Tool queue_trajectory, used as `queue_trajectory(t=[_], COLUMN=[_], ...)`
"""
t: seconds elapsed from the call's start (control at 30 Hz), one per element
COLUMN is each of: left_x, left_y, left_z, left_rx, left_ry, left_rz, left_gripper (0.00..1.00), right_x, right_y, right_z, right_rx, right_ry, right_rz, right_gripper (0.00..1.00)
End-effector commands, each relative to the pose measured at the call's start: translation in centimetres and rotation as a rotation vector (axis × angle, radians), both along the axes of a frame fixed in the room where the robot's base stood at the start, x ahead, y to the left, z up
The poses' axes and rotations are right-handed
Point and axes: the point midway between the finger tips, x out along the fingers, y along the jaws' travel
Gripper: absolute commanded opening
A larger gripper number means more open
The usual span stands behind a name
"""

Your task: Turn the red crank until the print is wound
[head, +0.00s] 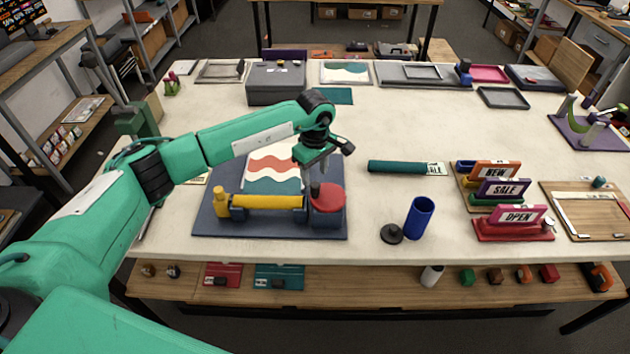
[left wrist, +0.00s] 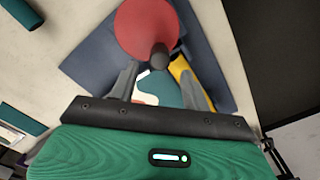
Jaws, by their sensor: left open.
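The red crank (head: 329,203) is a round disc at the right end of a yellow roller (head: 268,202) on a dark blue base (head: 215,170). A dark knob (head: 315,189) stands on the disc; in the left wrist view the knob (left wrist: 159,56) is at the disc's near edge. The print (head: 273,172), with red and teal waves, lies flat behind the roller. My left gripper (head: 318,172) is open, just above the crank. In the left wrist view its fingertips (left wrist: 160,72) lie either side of the knob's line; I cannot tell whether they reach around it. My right gripper is out of view.
A blue cup (head: 419,218) and a dark round piece (head: 391,234) stand right of the base. A dark green roll (head: 395,167) lies behind them. Sign stands (head: 512,228) fill the right. A grey box (head: 276,82) is at the back. The table's middle is mostly clear.

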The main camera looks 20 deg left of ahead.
Motion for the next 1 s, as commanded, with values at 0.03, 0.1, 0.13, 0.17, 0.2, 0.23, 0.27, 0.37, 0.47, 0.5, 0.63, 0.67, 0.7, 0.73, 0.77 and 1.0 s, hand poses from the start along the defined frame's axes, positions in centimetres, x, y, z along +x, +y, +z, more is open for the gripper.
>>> queue_trajectory(t=[0.03,0.1,0.13,0.17,0.2,0.23,0.27,0.37,0.47,0.5,0.63,0.67,0.7,0.73,0.77,1.0], left_x=[-0.2,-0.1,-0.1,-0.1,-0.1,-0.1,-0.1,0.0,0.0,0.0,0.0,0.0,0.0,0.0,0.0,0.0], left_y=[-0.1,-0.1,-0.1,-0.1,-0.1,-0.1,-0.1,0.0,-0.1,-0.1,-0.1,-0.1,-0.1,-0.1,-0.1,-0.1], left_z=[-0.7,-2.1,-2.6,-3.1,-3.8,-4.2,-4.6,-5.6,-6.1,-6.2,-6.4,-6.4,-6.4,-6.3,-6.3,-6.3], left_rx=[-0.002,-0.001,-0.001,-0.002,-0.001,-0.002,-0.003,-0.001,-0.002,-0.003,-0.002,-0.002,-0.003,-0.003,-0.003,-0.003], left_ry=[0.005,0.004,0.005,0.003,0.003,0.003,0.003,0.002,0.000,-0.001,-0.001,-0.001,-0.001,-0.001,-0.001,-0.001], left_rz=[-0.001,0.000,0.001,0.001,0.000,0.000,0.000,0.001,0.000,-0.001,-0.001,-0.001,-0.001,-0.001,-0.001,-0.001], left_gripper=[0.48,0.48,0.48,0.48,0.48,0.48,0.48,0.48,0.48,0.48,0.48,0.48,0.48,0.48,0.44,0.03], right_x=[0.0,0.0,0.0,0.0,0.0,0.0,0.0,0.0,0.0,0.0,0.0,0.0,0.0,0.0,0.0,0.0], right_y=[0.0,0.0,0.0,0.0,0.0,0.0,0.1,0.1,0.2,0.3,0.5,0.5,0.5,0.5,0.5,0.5], right_z=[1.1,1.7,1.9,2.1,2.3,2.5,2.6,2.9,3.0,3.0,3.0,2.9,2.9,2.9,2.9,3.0], right_rx=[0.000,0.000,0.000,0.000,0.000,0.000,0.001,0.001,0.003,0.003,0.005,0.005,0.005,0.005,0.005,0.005], right_ry=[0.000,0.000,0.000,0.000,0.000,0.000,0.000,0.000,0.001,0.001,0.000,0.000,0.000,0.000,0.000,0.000], right_rz=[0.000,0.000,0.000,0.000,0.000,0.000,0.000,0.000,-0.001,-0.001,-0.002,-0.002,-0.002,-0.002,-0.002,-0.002], right_gripper=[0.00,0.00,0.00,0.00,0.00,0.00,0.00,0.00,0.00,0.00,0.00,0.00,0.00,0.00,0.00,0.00])
